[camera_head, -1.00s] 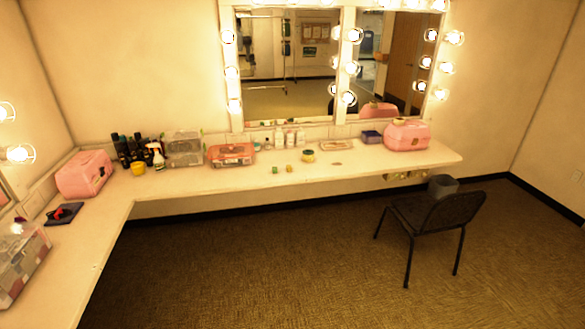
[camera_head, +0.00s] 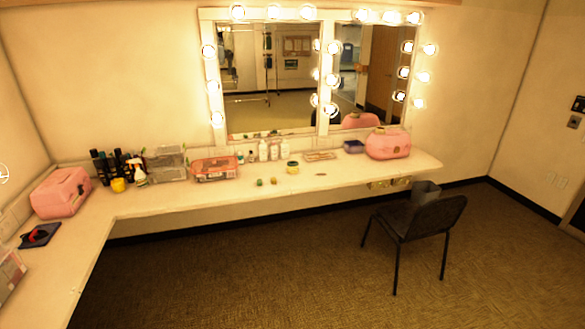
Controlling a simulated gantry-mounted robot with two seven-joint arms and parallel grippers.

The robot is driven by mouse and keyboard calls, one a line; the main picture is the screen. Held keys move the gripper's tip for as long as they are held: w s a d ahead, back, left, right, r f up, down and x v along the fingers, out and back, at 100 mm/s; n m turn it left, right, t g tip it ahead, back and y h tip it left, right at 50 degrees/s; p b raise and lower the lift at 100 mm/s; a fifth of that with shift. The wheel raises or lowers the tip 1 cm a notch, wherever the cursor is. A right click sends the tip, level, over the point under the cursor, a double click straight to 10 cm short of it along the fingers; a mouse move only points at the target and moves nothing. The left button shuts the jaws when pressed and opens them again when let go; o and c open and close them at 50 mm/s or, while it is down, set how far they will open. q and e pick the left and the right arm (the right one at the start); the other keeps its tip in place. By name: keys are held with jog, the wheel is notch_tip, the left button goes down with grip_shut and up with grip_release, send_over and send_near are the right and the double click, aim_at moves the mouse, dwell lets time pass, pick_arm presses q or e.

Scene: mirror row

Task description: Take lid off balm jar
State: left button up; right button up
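A small round yellow jar with a dark green band (camera_head: 292,167) stands on the white counter (camera_head: 220,194) below the mirrors. It looks like the balm jar, but it is too small to be certain or to tell whether its lid is on. A green piece (camera_head: 259,182) and an orange-yellow piece (camera_head: 273,181), both tiny, sit in front of it to the left. A flat brownish disc (camera_head: 321,174) lies to its right; I cannot tell what it is. Neither of my grippers is in view.
A clear red-lidded box (camera_head: 215,169), white bottles (camera_head: 262,151) and a flat tray (camera_head: 320,156) line the counter's back. Pink cases stand at right (camera_head: 388,144) and left (camera_head: 61,192). A black chair (camera_head: 415,220) stands before the counter's right part. The floor (camera_head: 220,265) left of it is open.

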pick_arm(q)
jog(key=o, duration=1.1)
